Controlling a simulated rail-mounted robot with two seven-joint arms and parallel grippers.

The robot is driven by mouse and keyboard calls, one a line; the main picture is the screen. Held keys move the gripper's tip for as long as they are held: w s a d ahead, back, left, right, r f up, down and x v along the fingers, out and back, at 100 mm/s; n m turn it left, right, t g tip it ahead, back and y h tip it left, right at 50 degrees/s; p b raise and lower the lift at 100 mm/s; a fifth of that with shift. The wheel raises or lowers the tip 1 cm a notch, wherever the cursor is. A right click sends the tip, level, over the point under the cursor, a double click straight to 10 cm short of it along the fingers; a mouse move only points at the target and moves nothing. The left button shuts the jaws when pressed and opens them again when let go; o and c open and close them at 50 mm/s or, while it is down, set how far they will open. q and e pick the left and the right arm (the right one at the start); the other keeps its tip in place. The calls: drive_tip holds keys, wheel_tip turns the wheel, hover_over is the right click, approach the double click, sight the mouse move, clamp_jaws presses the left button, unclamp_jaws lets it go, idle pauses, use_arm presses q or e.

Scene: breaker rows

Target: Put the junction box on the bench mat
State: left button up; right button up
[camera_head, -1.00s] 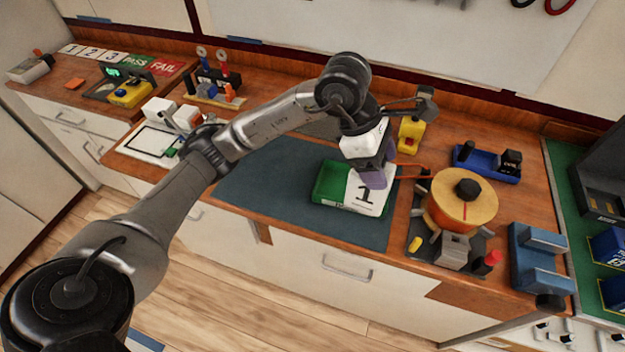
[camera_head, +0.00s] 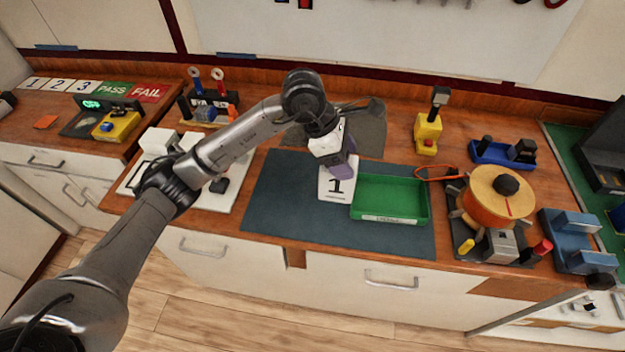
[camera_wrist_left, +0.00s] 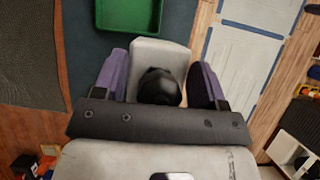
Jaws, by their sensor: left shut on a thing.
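I cannot tell whether the box touches the mat. My right gripper is not in view.
An empty green tray (camera_head: 390,216) sits on the right part of the mat. Right of the mat stands an orange drum (camera_head: 490,208) on a dark base, and behind it a yellow device (camera_head: 428,133). The mat's left part is clear.

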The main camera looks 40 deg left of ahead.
use_arm(q)
drive_tip(key=s+a+f+p, duration=0.2)
drive_tip(key=a+f+p, duration=0.1)
drive_tip(key=a+f, duration=0.6)
drive_tip(key=shift+s+a+f+p, duration=0.15)
drive_tip(key=shift+s+f+p, duration=0.15)
drive_tip(key=shift+p, duration=0.1)
drive_tip(key=shift+f, duration=0.15)
drive_tip(key=o, duration=1.6)
